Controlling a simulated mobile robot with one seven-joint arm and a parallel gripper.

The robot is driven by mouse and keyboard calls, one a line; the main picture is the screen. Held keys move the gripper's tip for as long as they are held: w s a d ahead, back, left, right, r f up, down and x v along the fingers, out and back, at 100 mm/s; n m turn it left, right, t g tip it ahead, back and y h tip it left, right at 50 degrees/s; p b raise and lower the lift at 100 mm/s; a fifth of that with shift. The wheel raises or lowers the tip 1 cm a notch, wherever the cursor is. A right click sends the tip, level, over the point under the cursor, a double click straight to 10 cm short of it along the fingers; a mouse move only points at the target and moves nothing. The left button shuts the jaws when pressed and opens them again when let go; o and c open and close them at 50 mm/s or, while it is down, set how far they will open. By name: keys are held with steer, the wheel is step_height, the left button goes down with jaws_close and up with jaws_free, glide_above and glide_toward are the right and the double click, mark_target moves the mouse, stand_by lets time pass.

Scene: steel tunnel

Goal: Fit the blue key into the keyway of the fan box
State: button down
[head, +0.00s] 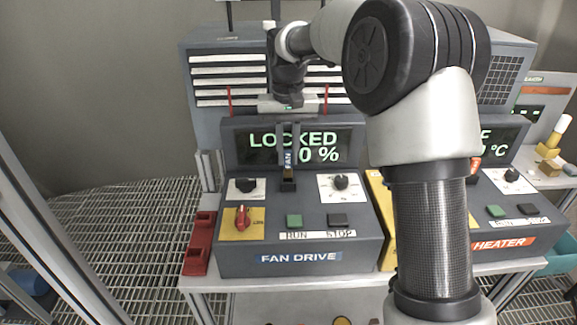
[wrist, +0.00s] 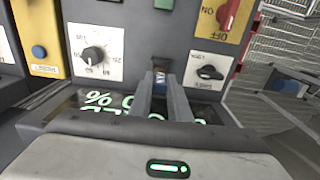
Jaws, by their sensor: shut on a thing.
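The fan box (head: 232,222) stands on the bench, marked FAN DRIVE, its display (head: 245,150) reading LOCKED and 0 %. My gripper (head: 288,150) points down in front of the display, shut on the blue key (head: 288,159), whose tag reads FAN. The key is upright, its lower end at the dark keyway block (head: 288,186) on the sloping panel. I cannot tell whether its tip is inside the slot. In the wrist view, my gripper's fingers (wrist: 164,82) reach to the key (wrist: 160,76), which is mostly hidden between them.
Beside the keyway are a black selector (head: 245,185), a white-plated dial (head: 341,182), a red switch (head: 242,218), and RUN (head: 294,221) and STOP (head: 338,220) buttons. The HEATER box (head: 500,243) stands to the right, partly behind my arm. A red holder (head: 199,243) is at the left.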

mark_target(288, 167)
steer(key=shift+f, duration=1.75)
steer(key=shift+f, duration=0.15)
steer(key=c, duration=1.7)
jaws_free()
steer(key=shift+o, duration=0.2)
